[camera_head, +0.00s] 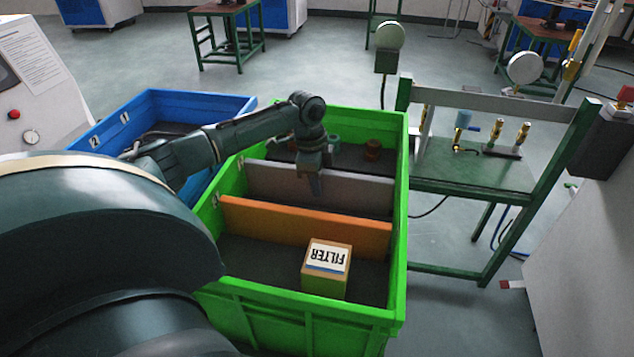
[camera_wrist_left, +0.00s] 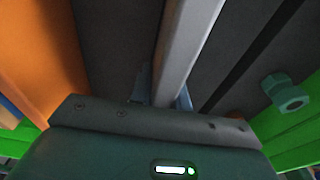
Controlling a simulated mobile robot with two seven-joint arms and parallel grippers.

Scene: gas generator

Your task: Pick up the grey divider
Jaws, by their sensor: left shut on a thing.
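The grey divider (camera_head: 345,190) stands upright across the green crate (camera_head: 365,319), behind an orange divider (camera_head: 300,226). My left gripper (camera_head: 315,188) reaches down from above onto the grey divider's top edge, left of its middle. In the left wrist view the grey divider (camera_wrist_left: 187,45) runs between the two fingers of my left gripper (camera_wrist_left: 165,95), which is shut on it. The divider's lower edge is hidden behind the orange divider and by the crate. My right gripper is not in view.
A filter box (camera_head: 325,268) sits in the crate's front compartment. Green and brown parts (camera_head: 372,150) lie in the back one. A blue crate (camera_head: 165,105) stands left, a green workbench (camera_head: 475,170) right.

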